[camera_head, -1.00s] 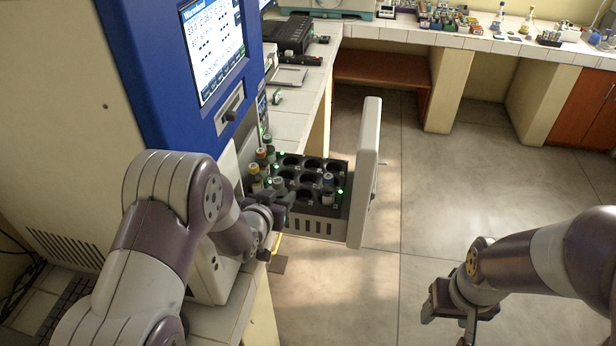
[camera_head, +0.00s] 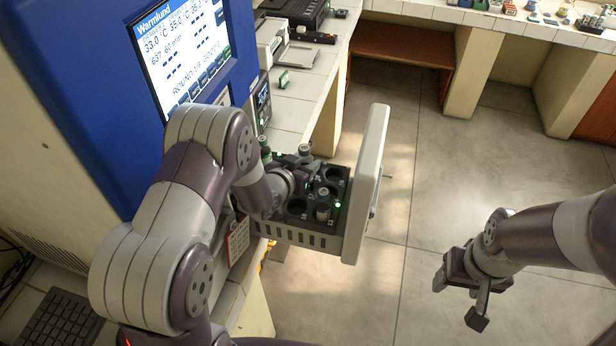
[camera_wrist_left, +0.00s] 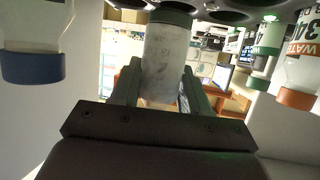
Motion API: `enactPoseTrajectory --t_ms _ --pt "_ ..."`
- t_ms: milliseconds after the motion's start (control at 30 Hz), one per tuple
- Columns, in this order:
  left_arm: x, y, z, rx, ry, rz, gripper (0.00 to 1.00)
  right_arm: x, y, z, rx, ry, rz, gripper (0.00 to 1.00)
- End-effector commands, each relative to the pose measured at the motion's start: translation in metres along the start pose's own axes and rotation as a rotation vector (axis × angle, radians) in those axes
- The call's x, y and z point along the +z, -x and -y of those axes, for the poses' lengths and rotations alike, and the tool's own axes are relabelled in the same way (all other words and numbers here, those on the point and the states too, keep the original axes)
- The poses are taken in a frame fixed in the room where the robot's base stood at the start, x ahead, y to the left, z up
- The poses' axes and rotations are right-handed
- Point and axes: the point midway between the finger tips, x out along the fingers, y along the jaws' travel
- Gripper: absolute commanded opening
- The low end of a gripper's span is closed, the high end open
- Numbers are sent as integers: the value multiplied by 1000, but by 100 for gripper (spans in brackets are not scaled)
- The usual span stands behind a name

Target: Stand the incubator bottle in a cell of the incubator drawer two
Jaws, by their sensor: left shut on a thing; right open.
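My left gripper (camera_head: 302,172) is over the open drawer (camera_head: 300,237), which sticks out from the blue-fronted incubator. It is shut on a pale bottle, which shows between the fingers in the left wrist view (camera_wrist_left: 165,62) with a dark green end towards the drawer's cells. I cannot tell whether its lower end is inside a cell. In the head view the hand mostly hides it. A grey-topped bottle (camera_head: 323,205) stands in a front cell. Round cells near it look empty. My arm hides the drawer's left part. My right gripper (camera_head: 459,298) is open and empty, away from the drawer.
The drawer's white front panel (camera_head: 367,185) stands tall at its right end. The incubator screen (camera_head: 184,48) is behind my left arm. Bottles with blue (camera_wrist_left: 32,68) and orange (camera_wrist_left: 297,97) caps flank the held one. Open floor lies to the right.

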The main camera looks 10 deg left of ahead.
Motion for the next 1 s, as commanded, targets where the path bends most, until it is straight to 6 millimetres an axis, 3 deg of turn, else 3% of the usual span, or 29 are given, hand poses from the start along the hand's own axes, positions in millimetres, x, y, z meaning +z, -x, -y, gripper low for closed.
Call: enactPoseTrajectory --t_ms 300,733,767,800,1000 --pt "48 -20 0 0 0 -1 15 -1 12 0 0 0 0 60" --pt "57 -24 0 0 -1 -3 15 0 4 0 0 0 0 60" --pt "55 -23 0 0 -1 -3 55 -1 6 0 0 0 0 60" --pt "55 -23 0 0 -1 -3 68 -1 7 0 0 0 0 60" --pt "55 -23 0 0 0 -2 71 -1 7 0 0 0 0 60"
